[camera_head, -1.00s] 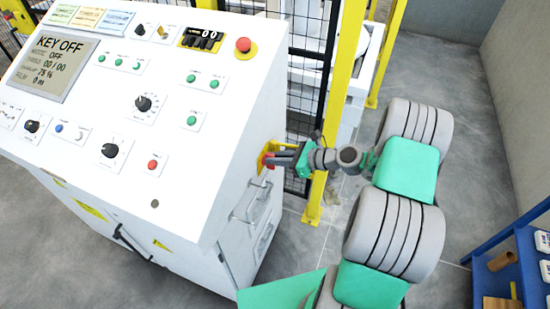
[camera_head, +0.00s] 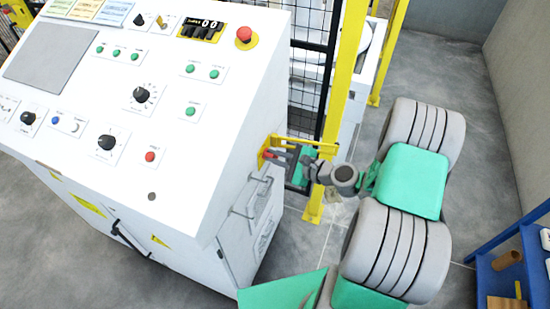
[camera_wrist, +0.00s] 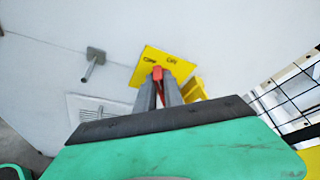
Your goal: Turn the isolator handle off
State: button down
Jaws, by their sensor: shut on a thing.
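The isolator is a yellow plate (camera_wrist: 148,62) on the side of the white control cabinet, marked OFF at left and ON at right in the wrist view. Its red handle (camera_wrist: 158,75) sits between my gripper's fingers. My gripper (camera_wrist: 159,85) is shut on the handle, and the fingers hide part of it. In the head view the yellow plate (camera_head: 263,152) shows at the cabinet's right side, with my gripper (camera_head: 275,156) reaching it from the right.
The white cabinet (camera_head: 200,140) carries several knobs and buttons and a red emergency stop (camera_head: 244,34). A metal handle (camera_wrist: 93,62) sticks out left of the isolator. A yellow post (camera_head: 344,90) and black mesh fence (camera_wrist: 290,95) stand close behind. A blue shelf (camera_head: 500,275) stands at right.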

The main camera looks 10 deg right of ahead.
jog(key=n+t+b, duration=0.1)
jog(key=n+b, duration=0.1)
jog(key=b, duration=0.2)
jog(key=f+n+t+b, duration=0.1)
jog(key=n+b, duration=0.2)
jog(key=b, duration=0.2)
jog(key=f+n+t+b, duration=0.1)
jog(key=n+b, duration=0.2)
jog(key=b, duration=0.2)
jog(key=shift+s+a+t, duration=0.25)
jog(key=shift+s+t, duration=0.15)
jog(key=shift+b, duration=0.3)
jog(key=shift+r, duration=0.1)
jog(key=c, duration=1.5)
grip_release()
jog(key=shift+o, duration=0.2)
